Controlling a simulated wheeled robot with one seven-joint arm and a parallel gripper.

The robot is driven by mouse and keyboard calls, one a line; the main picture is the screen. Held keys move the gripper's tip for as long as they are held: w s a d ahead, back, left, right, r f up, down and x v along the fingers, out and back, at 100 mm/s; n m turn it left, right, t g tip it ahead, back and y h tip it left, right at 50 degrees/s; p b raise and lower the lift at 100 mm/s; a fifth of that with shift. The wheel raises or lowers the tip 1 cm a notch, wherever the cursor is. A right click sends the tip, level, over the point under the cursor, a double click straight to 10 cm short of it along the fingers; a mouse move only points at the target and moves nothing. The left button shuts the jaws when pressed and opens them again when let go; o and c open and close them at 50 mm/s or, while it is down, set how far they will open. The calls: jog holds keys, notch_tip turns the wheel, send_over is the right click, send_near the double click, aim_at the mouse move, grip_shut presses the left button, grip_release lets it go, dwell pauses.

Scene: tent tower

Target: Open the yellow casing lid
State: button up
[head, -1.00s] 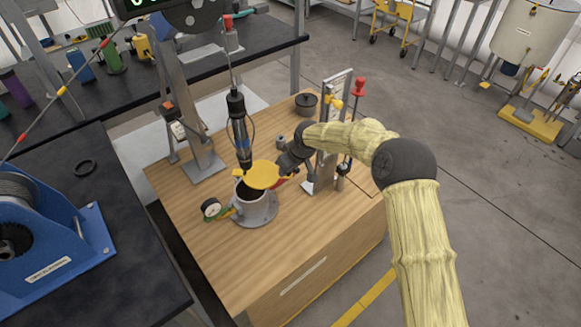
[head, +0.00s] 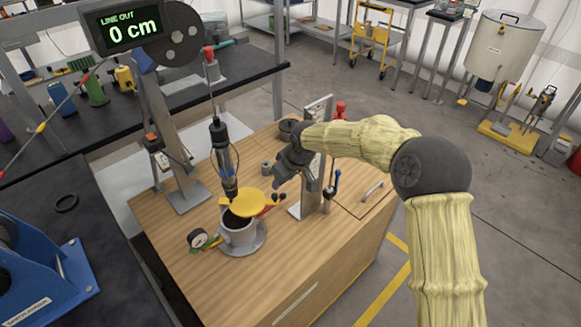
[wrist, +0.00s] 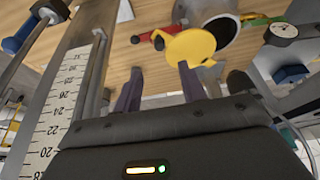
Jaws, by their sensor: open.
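The yellow casing lid (head: 254,204) is a round plate at the top of a grey casing (head: 239,237) on the wooden bench. It stands raised and tilted, and the casing's dark mouth shows beside it. In the wrist view the lid (wrist: 190,46) lies just beyond my fingertips, with the open casing (wrist: 212,12) behind it. My gripper (head: 280,182) is above and right of the lid in the head view. In the wrist view my gripper (wrist: 158,80) has its two purple-grey fingers apart, with nothing between them. It appears clear of the lid.
A black cylindrical tool (head: 222,158) hangs on a cable above the casing. A dial gauge (head: 198,238) and a red-handled valve (head: 274,199) sit beside the casing. A ruled upright (wrist: 70,110) stands close left of my gripper. The bench front (head: 215,295) is clear.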

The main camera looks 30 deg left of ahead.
jog(key=v, duration=0.6)
jog(key=shift+r, duration=0.4)
jog(key=shift+s+d, duration=0.1)
